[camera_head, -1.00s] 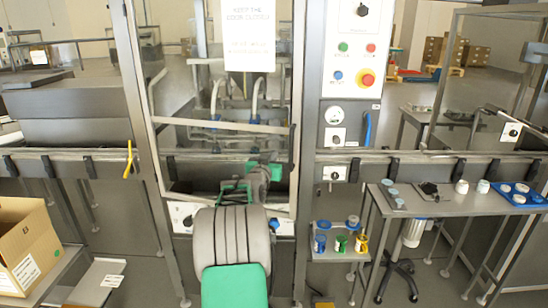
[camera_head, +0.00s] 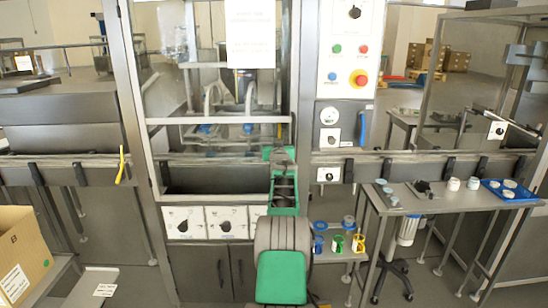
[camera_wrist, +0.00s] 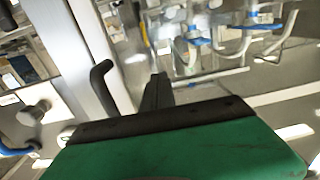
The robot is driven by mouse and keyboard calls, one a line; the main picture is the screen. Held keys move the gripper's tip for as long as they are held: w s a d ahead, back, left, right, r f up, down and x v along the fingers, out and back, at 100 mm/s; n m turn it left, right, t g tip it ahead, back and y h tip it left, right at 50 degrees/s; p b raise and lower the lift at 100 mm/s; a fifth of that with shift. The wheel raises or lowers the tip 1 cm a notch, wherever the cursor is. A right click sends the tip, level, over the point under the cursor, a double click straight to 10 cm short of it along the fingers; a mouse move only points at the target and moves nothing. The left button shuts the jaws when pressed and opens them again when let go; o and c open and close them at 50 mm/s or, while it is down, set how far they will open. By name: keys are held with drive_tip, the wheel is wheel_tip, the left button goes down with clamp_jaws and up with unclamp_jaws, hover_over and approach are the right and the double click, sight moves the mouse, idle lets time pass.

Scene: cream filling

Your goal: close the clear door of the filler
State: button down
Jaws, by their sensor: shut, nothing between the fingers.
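The clear door (camera_head: 215,121) of the filler, with a pale metal frame and a white paper sign (camera_head: 250,35), fills the middle of the head view. Its lower rail looks level and the door lies about in line with the machine front; I cannot tell if it is fully seated. My gripper (camera_head: 281,152) is at the door's lower right corner, close to the right post. In the wrist view the dark fingers of my gripper (camera_wrist: 157,82) are together and empty, beside a black handle (camera_wrist: 104,82) on a pale post. Contact with the door is unclear.
A control panel (camera_head: 350,60) with buttons stands right of the door. A small shelf with blue, green and yellow cups (camera_head: 338,243) is at lower right, before a side table (camera_head: 430,205). A cardboard box (camera_head: 25,250) is at lower left.

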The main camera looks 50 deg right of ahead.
wheel_tip(320, 180, up, 2)
drive_tip(key=shift+w+a+t, duration=0.15)
drive_tip(key=shift+t, duration=0.15)
drive_tip(key=f+b+v, duration=0.1)
drive_tip(key=b+v, duration=0.8)
drive_tip(key=v, duration=0.5)
drive_tip(key=w+a+f+n+y+p, duration=0.1)
drive_tip(key=w+a+y+p, duration=0.15)
drive_tip(key=a, duration=0.55)
drive_tip(key=w+a+f+n+y+p, duration=0.1)
drive_tip(key=w+a+f+n+y, duration=0.2)
drive_tip(key=a, duration=0.5)
drive_tip(key=s+a+f+n+g+y+p, duration=0.1)
drive_tip(key=a+f+g+y, duration=0.1)
drive_tip(key=a, duration=0.9)
drive_tip(key=s+a+f+n+g+y+p, duration=0.1)
drive_tip(key=a+f+y+p, duration=0.15)
drive_tip(key=a, duration=0.85)
drive_tip(key=s+a+f+n+g+y+p, duration=0.1)
drive_tip(key=s+a+f+n+g, duration=0.1)
drive_tip(key=s+a, duration=0.7)
drive_tip(key=s+a+f+n+g+y+p, duration=0.1)
drive_tip(key=s+a+f+g, duration=0.3)
drive_tip(key=s+a, duration=0.6)
wheel_tip(320, 180, down, 2)
drive_tip(key=shift+s+a+f+n+y, duration=0.1)
drive_tip(key=shift+s+a+n+y, duration=0.25)
drive_tip(key=shift+s+y, duration=0.35)
